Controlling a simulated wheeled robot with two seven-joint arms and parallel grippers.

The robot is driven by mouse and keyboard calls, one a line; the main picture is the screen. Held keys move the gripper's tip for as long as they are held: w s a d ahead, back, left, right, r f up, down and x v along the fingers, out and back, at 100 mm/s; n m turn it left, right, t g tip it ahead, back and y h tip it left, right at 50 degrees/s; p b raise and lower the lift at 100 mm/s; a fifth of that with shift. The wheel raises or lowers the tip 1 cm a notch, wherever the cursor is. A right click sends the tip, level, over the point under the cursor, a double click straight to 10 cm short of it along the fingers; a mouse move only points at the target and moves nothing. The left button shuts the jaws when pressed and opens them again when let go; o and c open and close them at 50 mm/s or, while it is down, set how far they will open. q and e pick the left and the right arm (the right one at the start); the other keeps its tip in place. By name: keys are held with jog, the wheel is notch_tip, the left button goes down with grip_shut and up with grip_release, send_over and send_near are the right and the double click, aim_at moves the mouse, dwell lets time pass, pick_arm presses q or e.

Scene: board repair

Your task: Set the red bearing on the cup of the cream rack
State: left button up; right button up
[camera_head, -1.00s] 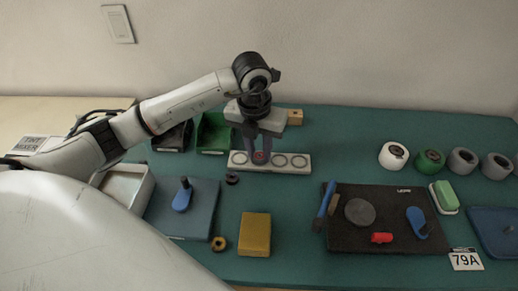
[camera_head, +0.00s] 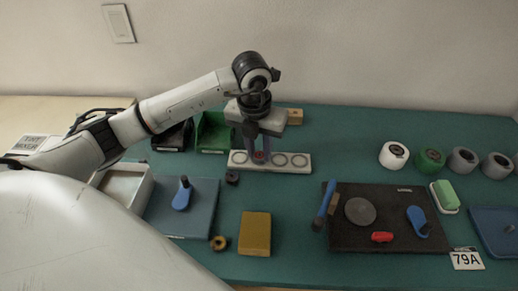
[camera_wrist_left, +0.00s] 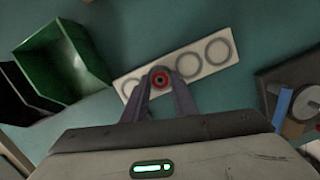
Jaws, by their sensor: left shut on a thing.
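The red bearing (camera_wrist_left: 160,78) is a small red ring with a dark centre, between the fingertips of my left gripper (camera_wrist_left: 160,84). It also shows in the head view (camera_head: 259,155). My left gripper (camera_head: 261,154) is shut on it, pointing down over the cream rack (camera_head: 239,157). The rack, also in the left wrist view (camera_wrist_left: 207,68), is a long flat block with a row of round ring-marked cups. The bearing lies over one cup left of the middle, hiding it. I cannot tell whether the bearing touches the rack. My right gripper is not in view.
A green bin (camera_head: 213,134) and a dark bin (camera_head: 172,136) stand left of the rack. A small dark part (camera_head: 232,178) lies just in front of it. A yellow block (camera_head: 255,234) and a black mat (camera_head: 385,230) lie nearer. Several rolls stand at the right.

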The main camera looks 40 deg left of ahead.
pick_arm(q)
jog(key=shift+s+f, duration=0.1)
jog(key=shift+f, duration=0.15)
